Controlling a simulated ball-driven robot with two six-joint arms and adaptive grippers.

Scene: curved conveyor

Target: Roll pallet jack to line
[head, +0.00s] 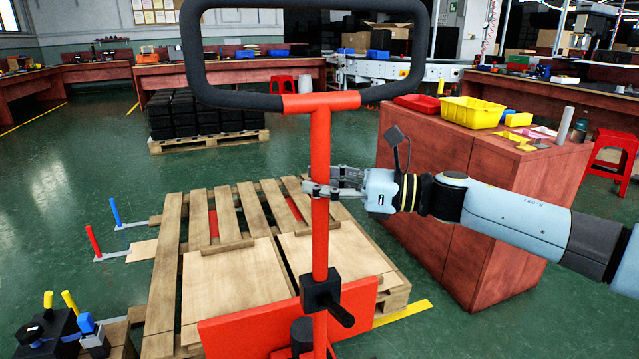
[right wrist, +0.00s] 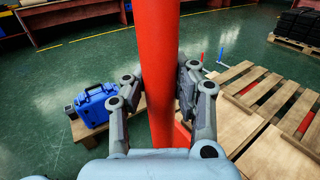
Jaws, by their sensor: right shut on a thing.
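The red pallet jack stands in front of me in the head view, with its upright red post (head: 320,225) and a black loop handle (head: 190,60) on top. Its red body (head: 240,330) is at the bottom, and red fork parts show between the slats of a wooden pallet (head: 170,270). My right gripper (head: 318,188) comes in from the right and is shut on the post, below the handle. In the right wrist view its fingers (right wrist: 160,95) lie on both sides of the red post (right wrist: 157,60). My left gripper is not in view.
A red-brown cabinet (head: 500,235) with a yellow bin (head: 470,112) stands close on the right. A pallet of black boxes (head: 205,143) is behind on the left. A blue case (right wrist: 95,104) sits on wood at the left of the right wrist view. Green floor is open at left.

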